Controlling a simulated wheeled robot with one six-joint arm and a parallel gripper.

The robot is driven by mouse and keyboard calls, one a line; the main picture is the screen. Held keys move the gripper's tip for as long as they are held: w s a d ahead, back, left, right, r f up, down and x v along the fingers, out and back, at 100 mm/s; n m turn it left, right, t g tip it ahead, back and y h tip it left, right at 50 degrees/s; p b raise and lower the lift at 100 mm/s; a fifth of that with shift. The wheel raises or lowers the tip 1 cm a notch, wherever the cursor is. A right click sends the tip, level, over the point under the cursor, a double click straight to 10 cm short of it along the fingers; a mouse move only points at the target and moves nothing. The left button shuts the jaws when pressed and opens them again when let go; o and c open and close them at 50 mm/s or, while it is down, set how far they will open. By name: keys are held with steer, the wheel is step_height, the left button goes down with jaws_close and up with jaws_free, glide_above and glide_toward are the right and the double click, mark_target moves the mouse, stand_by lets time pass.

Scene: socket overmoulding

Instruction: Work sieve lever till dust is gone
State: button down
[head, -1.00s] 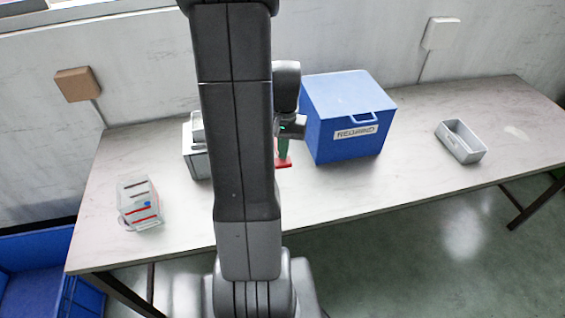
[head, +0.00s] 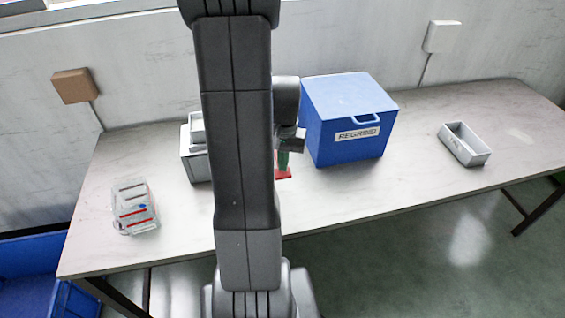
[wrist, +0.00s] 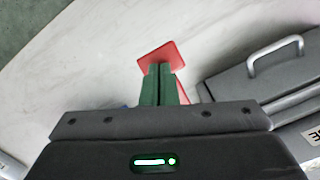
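My gripper (wrist: 161,70) points down at the table with its green fingers close together on a red part, seemingly the sieve lever (wrist: 163,53). A flat red plate shows past the fingertips, and more red shows beside them; the grip itself is hidden. In the head view my gripper (head: 283,160) and the red lever (head: 284,173) show just right of my arm. A grey box, likely the sieve (head: 196,166), stands left of my arm and is partly hidden by it. A grey box with a bar handle (wrist: 262,75) shows right in the wrist view. No dust can be made out.
A blue REGRIND bin (head: 345,145) stands close to the right of my gripper. A clear container with red marks (head: 135,207) is at the left of the table (head: 400,170). An open grey tray (head: 465,146) is at the right. The table between bin and tray is clear.

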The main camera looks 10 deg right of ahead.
steer(key=w, duration=0.1)
steer(key=w+d+r+p, duration=0.1)
steer(key=shift+w, duration=0.35)
step_height(320, 180, up, 14)
steer(key=w, duration=0.1)
steer(key=shift+w+d+p, duration=0.15)
steer(key=shift+d+p, duration=0.2)
steer(key=shift+p, duration=0.1)
steer(key=shift+d+f, duration=0.1)
stand_by(1.1)
